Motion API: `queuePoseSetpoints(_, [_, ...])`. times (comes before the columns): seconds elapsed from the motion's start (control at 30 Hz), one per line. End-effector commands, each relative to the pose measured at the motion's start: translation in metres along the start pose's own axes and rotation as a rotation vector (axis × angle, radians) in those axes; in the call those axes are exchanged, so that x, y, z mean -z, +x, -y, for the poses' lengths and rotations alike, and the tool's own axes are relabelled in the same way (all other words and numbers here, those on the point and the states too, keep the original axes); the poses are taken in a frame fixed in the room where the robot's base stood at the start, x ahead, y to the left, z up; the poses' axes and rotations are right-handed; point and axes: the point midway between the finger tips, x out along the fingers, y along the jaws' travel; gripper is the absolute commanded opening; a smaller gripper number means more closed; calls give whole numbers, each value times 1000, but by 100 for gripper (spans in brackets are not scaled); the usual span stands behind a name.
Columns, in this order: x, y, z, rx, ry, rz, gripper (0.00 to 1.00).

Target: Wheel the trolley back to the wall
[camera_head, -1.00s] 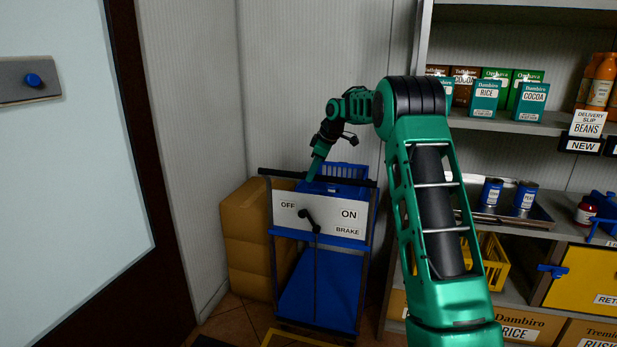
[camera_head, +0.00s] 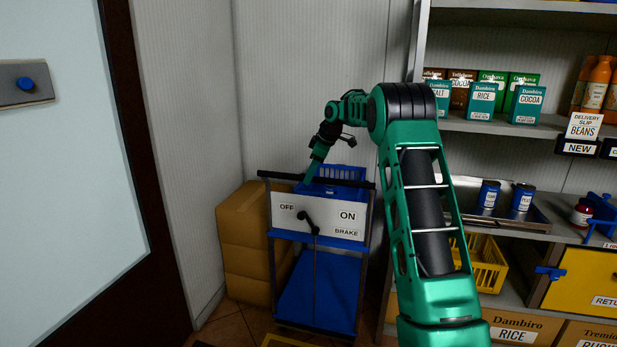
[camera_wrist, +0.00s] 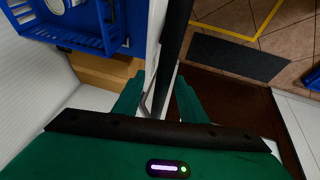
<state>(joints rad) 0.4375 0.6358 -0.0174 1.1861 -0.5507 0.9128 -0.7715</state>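The trolley has a blue base deck (camera_head: 318,292), a dark top handle bar (camera_head: 282,176) and a white brake panel (camera_head: 288,220) marked OFF and ON. Its black brake lever (camera_head: 308,221) slants up-left, toward OFF. My gripper (camera_head: 307,184) reaches down to the handle from behind the panel. In the wrist view, the fingers of my gripper (camera_wrist: 158,98) straddle the dark handle bar (camera_wrist: 175,42) and seem shut on it; the exact contact is hidden. The ribbed wall (camera_head: 300,90) stands close behind the trolley.
Stacked brown boxes (camera_head: 242,245) stand left of the trolley by the corner. A shelf unit (camera_head: 505,228) with groceries is close on the right. A blue crate (camera_wrist: 75,40) rides on the trolley. A dark mat (camera_wrist: 240,58) and yellow floor line (camera_wrist: 225,32) show in the wrist view.

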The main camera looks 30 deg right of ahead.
Motion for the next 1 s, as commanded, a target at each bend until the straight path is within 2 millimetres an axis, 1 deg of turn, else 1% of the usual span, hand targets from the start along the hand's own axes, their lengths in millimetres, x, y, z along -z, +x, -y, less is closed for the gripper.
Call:
queuePoseSetpoints(0.13, [-1,-4,0,0,1,2,38])
queuePoseSetpoints(0.23, [-1,-14,-1,-1,1,1,38])
queuePoseSetpoints(0.5, [0,-64,-1,-2,0,0,38])
queuePoseSetpoints(0.7, [0,-93,-2,-1,0,0,38])
queuePoseSetpoints(0.83, [1,-103,-2,0,0,0,38])
queuePoseSetpoints(1.0, [1,-107,-1,0,0,0,38])
